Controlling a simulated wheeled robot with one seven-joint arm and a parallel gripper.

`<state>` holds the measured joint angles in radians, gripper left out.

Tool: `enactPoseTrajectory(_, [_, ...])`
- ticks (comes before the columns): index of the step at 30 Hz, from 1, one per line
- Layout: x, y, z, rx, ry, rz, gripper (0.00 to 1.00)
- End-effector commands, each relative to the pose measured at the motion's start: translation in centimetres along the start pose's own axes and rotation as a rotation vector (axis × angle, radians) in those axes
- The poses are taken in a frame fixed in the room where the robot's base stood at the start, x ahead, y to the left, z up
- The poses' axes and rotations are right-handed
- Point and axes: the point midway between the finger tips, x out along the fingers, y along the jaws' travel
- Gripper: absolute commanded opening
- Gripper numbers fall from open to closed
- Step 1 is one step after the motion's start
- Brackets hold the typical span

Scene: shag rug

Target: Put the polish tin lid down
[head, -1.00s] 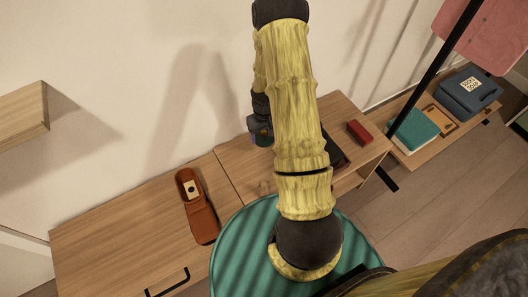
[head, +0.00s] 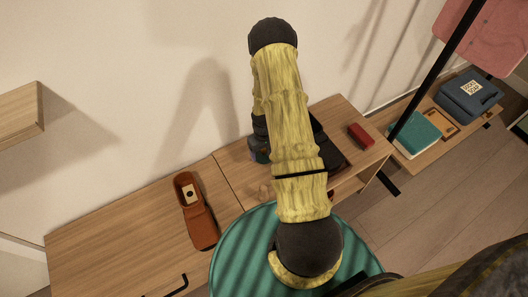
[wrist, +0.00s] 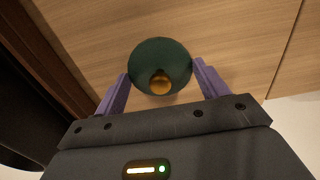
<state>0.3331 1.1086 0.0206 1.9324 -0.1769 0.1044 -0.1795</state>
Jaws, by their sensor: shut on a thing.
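The polish tin lid (wrist: 160,50) is a dark green disc with a small gold knob-like part near its lower edge in the wrist view. My gripper (wrist: 161,68) has its purple fingers on both sides of the lid and is shut on it. The lid is over a wooden surface; I cannot tell whether it touches it. In the head view my arm covers most of the gripper and the lid, with only a bit of the gripper (head: 258,150) showing at the arm's left side, over the wooden cabinet top.
A green round stool (head: 232,250) stands in front. A low shelf at right holds a teal book (head: 417,135).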

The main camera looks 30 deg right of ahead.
Motion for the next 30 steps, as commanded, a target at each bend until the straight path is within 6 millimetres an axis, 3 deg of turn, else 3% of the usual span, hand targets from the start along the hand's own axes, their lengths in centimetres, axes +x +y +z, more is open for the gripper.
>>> enactPoseTrajectory(13, [1.0, 0.0, -0.1, 0.0, 0.002, 0.001, 0.51])
enactPoseTrajectory(14, [1.0, 0.0, -0.1, 0.0, 0.002, 0.001, 0.77])
enactPoseTrajectory(17, [0.9, 0.1, -0.1, 0.001, 0.002, 0.001, 0.95])
enactPoseTrajectory(26, [0.8, -0.1, -0.1, -0.003, 0.002, 0.001, 0.95])
enactPoseTrajectory(30, [-0.2, -0.1, -0.1, -0.002, 0.003, 0.001, 0.95])
